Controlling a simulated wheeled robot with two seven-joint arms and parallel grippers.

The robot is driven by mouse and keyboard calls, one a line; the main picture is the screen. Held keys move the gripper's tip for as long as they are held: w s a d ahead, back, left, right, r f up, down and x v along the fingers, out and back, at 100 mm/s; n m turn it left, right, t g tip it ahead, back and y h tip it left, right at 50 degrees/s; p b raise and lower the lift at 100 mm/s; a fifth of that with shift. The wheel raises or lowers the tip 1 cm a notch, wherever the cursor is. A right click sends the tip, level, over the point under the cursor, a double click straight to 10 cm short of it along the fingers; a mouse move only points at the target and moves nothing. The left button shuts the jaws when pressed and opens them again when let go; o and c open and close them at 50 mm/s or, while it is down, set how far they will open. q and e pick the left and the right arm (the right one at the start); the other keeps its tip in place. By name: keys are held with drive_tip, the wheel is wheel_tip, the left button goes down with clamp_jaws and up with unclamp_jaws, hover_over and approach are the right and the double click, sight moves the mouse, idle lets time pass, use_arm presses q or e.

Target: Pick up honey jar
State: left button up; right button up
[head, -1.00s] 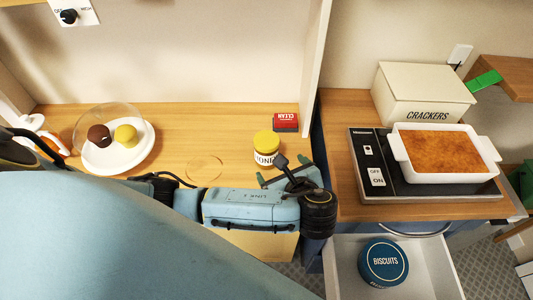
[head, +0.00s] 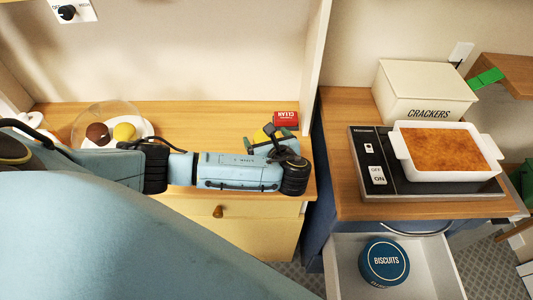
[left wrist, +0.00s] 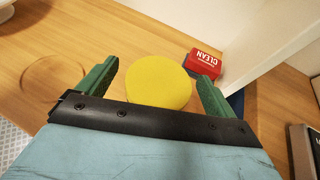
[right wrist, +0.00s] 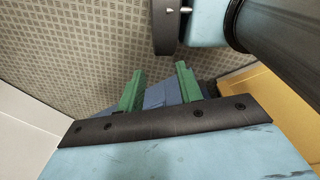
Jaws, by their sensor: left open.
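The honey jar shows its yellow lid (head: 262,135) in the head view; my left gripper hides most of the jar. In the left wrist view the round yellow lid (left wrist: 158,82) lies between the two green fingers, with a gap to each. My left gripper (head: 270,140) is open and over the jar; it also shows in the left wrist view (left wrist: 158,75). My right gripper (right wrist: 160,82) is empty, its fingers apart, above a grey patterned floor in the right wrist view.
A red CLEAN box (head: 286,119) stands just behind the jar, close to the upright panel (head: 316,75). A plate (head: 135,137) with two round items under a clear dome is at left. At right are a crackers box (head: 425,90), a baking dish (head: 445,150) and an open drawer with a biscuits tin (head: 385,262).

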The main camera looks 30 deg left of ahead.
use_arm(q)
drive_tip(key=shift+x, duration=1.1)
drive_tip(key=c, duration=1.7)
